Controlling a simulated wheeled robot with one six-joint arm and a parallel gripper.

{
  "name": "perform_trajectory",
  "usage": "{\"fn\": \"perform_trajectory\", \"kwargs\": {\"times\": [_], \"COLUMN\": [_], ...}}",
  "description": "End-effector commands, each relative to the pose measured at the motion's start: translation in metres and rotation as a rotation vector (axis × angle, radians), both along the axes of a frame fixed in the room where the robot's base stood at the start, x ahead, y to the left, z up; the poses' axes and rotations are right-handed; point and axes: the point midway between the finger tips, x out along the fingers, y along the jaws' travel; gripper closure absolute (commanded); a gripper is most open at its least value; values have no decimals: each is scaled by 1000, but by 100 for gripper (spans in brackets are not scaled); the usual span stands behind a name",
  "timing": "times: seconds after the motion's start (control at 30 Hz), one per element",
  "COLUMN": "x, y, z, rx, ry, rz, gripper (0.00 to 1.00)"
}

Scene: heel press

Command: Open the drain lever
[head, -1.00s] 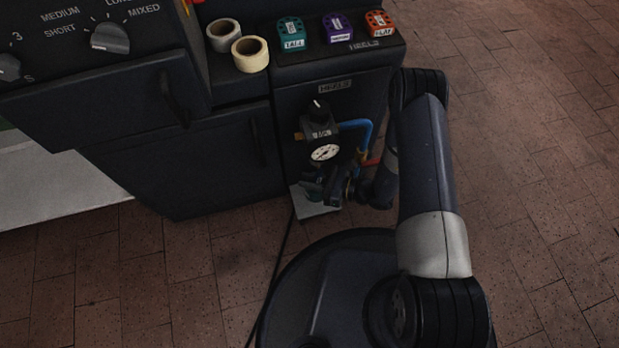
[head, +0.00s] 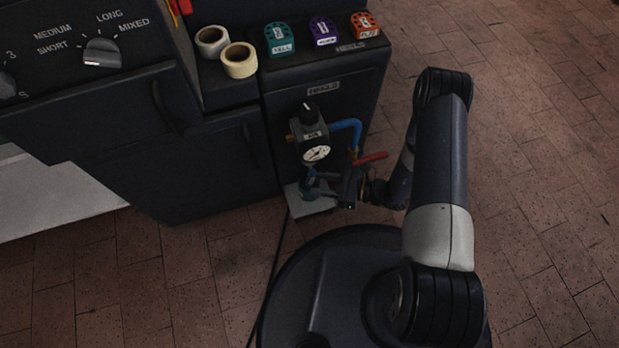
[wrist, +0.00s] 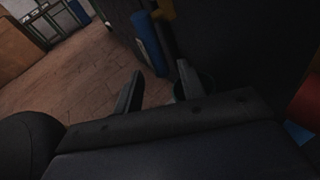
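A red lever (head: 370,158), the only lever I can make out, sticks out to the right of a brass fitting under the blue hose (head: 346,124). It is on the front of the heel press, beside the regulator with its white gauge (head: 316,153). My gripper (head: 328,182) is below and left of the lever, close to the bluish bowl under the gauge; touching cannot be told. In the wrist view my gripper (wrist: 160,68) has its fingers apart, with nothing clearly held. A red part (wrist: 306,104), perhaps the lever, shows at the right edge there.
A pale plate (head: 309,203) lies below the bowl. Tape rolls (head: 239,61) and teal, purple and orange boxes (head: 323,32) stand on the ledge above. A dark cable runs down to the floor. Open brick floor (head: 540,170) lies to the right.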

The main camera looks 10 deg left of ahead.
Motion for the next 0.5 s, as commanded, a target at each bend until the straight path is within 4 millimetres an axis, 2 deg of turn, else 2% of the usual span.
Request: {"fn": "perform_trajectory", "kwargs": {"times": [0.03,0.2,0.5], "x": [1,1,-1], "y": [-10,-32,-47], "z": [4,7,8], "rx": [0,0,-1], "ry": [0,-1,0], "rz": [-5,-4,0], "gripper": [62,62,62]}}
